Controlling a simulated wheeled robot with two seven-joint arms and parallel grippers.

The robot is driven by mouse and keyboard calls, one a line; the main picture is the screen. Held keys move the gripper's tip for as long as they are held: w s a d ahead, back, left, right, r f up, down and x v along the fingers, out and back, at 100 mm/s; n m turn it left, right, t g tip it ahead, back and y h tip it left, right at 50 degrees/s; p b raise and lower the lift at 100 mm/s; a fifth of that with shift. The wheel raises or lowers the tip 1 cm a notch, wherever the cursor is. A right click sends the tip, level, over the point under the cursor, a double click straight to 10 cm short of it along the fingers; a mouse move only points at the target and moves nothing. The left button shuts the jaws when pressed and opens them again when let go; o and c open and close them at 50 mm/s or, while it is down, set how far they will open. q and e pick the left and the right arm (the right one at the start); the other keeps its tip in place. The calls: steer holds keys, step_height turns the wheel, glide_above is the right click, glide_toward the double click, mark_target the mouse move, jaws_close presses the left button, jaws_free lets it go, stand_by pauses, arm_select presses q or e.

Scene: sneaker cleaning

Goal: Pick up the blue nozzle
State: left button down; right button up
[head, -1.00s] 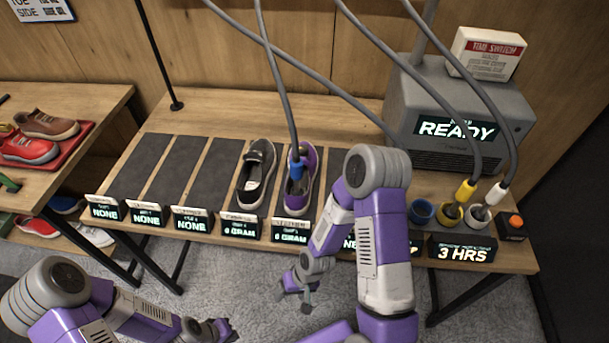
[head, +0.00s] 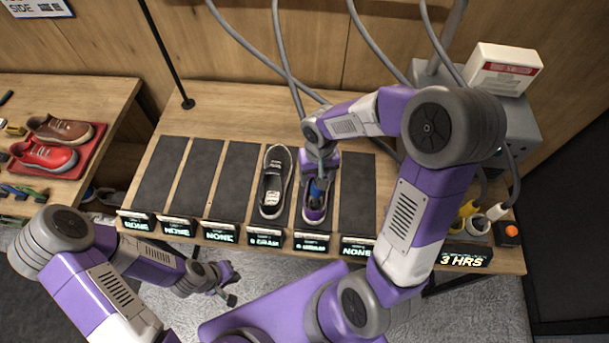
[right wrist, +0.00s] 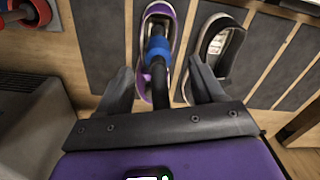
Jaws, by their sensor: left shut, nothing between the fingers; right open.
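The blue nozzle (head: 317,187) sits in the opening of the purple shoe (head: 315,212) on a dark mat strip. In the right wrist view, the nozzle's blue collar (right wrist: 158,50) is clear, with a dark hose running from it toward me. My right gripper (right wrist: 163,80) is open, one finger on each side of the hose, with gaps on both sides. In the head view, my right arm reaches over the table and its hand partly hides the nozzle. My left gripper (head: 229,287) is shut and empty, low in front of the table.
A black shoe (head: 273,182) stands just left of the purple one. More mat strips lie bare to the left and one to the right. Yellow (head: 468,211) and white (head: 497,211) nozzles stand at the right. A grey machine (head: 522,125) is behind them. Grey hoses hang above.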

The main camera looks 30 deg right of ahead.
mark_target(316, 194)
steer(key=shift+w+d+r, duration=0.2)
steer(key=shift+r, duration=0.2)
steer(key=shift+s+f, duration=0.15)
steer(key=shift+f, duration=0.25)
step_height(316, 194, down, 6)
steer(key=shift+f, duration=0.2)
steer(key=shift+a, duration=0.1)
jaws_close()
